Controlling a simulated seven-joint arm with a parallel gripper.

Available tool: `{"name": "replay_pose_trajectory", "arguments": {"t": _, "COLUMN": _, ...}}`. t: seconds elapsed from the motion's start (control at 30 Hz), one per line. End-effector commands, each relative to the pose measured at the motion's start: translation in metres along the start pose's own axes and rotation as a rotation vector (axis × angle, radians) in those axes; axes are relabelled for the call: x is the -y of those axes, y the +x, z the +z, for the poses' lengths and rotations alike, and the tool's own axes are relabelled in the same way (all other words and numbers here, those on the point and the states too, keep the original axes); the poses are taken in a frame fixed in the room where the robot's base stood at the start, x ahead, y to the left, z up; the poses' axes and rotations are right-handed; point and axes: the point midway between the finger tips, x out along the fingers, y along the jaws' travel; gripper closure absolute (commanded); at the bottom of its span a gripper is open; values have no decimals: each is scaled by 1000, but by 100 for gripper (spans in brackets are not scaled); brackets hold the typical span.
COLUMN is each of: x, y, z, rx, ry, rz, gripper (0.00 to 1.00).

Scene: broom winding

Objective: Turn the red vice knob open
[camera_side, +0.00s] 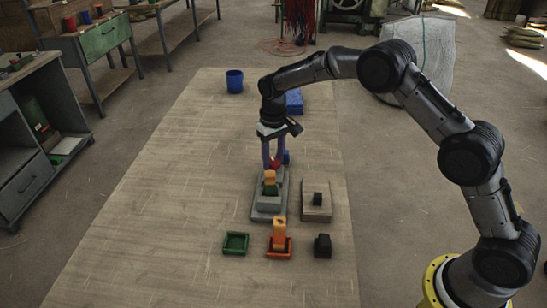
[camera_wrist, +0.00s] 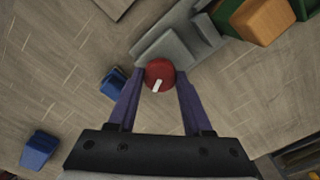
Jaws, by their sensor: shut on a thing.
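The red knob (camera_wrist: 160,73) sits at the end of the grey vice (camera_wrist: 180,45) and has a white mark on its face, pointing down and slightly left in the wrist view. My gripper (camera_wrist: 160,85) has its two purple fingers on either side of the knob and is shut on it. In the side view my gripper (camera_side: 274,165) reaches down to the knob (camera_side: 275,164) at the far end of the vice (camera_side: 268,207). The fingers partly hide the knob there. An orange block (camera_side: 270,178) with green below it stands at the vice; it also shows in the wrist view (camera_wrist: 262,20).
A blue cup (camera_side: 234,81) and a blue block (camera_side: 294,102) stand at the far end. Nearer are a green tray (camera_side: 236,243), a red tray (camera_side: 271,252) holding an orange block, a black block (camera_side: 322,246) and a grey base (camera_side: 316,213). The table's left side is clear.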

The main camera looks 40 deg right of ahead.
Motion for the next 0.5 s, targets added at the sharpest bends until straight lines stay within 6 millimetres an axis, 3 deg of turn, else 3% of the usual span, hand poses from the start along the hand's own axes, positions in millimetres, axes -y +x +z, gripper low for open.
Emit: {"name": "replay_pose_trajectory", "arguments": {"t": 0.5, "x": 1, "y": -1, "z": 0, "rx": -3, "ry": -490, "rz": 0, "gripper": 100}}
